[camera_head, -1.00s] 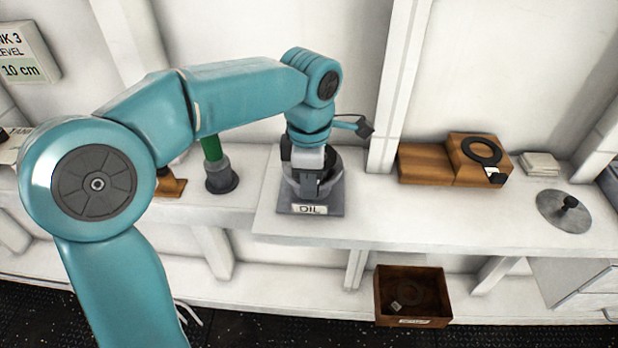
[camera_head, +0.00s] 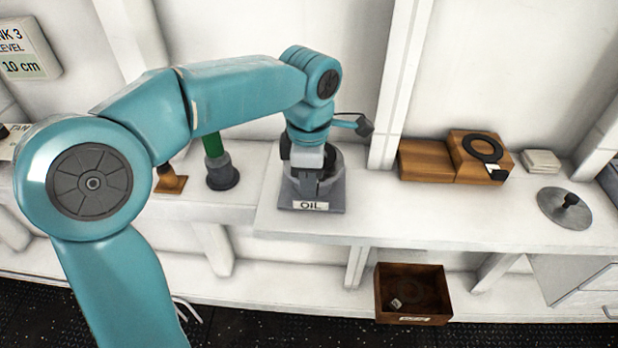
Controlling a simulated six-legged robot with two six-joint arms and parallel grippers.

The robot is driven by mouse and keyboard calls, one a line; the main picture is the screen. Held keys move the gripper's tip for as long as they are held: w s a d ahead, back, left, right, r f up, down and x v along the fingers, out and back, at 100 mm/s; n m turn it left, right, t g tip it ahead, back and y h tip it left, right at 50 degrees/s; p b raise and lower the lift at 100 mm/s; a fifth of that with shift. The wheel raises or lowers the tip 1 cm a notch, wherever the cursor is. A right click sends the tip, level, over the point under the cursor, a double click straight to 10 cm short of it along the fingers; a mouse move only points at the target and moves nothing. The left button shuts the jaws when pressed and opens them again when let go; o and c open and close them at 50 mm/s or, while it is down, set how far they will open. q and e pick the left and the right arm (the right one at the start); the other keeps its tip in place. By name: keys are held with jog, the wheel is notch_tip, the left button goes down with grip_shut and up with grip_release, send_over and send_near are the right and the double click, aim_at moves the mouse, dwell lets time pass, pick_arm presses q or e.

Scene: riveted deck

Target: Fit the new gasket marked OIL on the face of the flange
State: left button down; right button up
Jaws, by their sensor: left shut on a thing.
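The grey flange (camera_head: 332,187) stands on a grey base on the bench, with a white OIL label (camera_head: 310,205) at its front. My left gripper (camera_head: 306,190) points down at the flange, in front of and over its face. It is shut on a dark thing, seemingly a gasket, mostly hidden by the jaws; I cannot tell whether it touches the face. A black ring gasket (camera_head: 484,148) with a small white tag lies on a wooden block at the right; its marking is unreadable. My right gripper is out of view.
The wooden block (camera_head: 425,161) beside the ring's block is bare. A stack of pale pads (camera_head: 541,161) and a round metal lid (camera_head: 565,209) lie further right. A wooden bin (camera_head: 413,320) below holds a dark ring and a small tag. A green-handled tool (camera_head: 214,147) stands left.

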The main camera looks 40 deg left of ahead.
pick_arm(q)
jog(key=shift+s, duration=0.15)
jog(key=shift+w+f, duration=0.25)
jog(key=shift+w, duration=0.05)
jog(key=shift+w+a+f, duration=0.1)
jog(key=shift+w+f, duration=0.05)
jog(key=shift+w, duration=0.05)
jog(key=shift+s, duration=0.15)
jog(key=shift+f+b, duration=0.3)
jog(key=shift+b, duration=0.1)
dwell(0.8)
jog(key=c, duration=1)
grip_release()
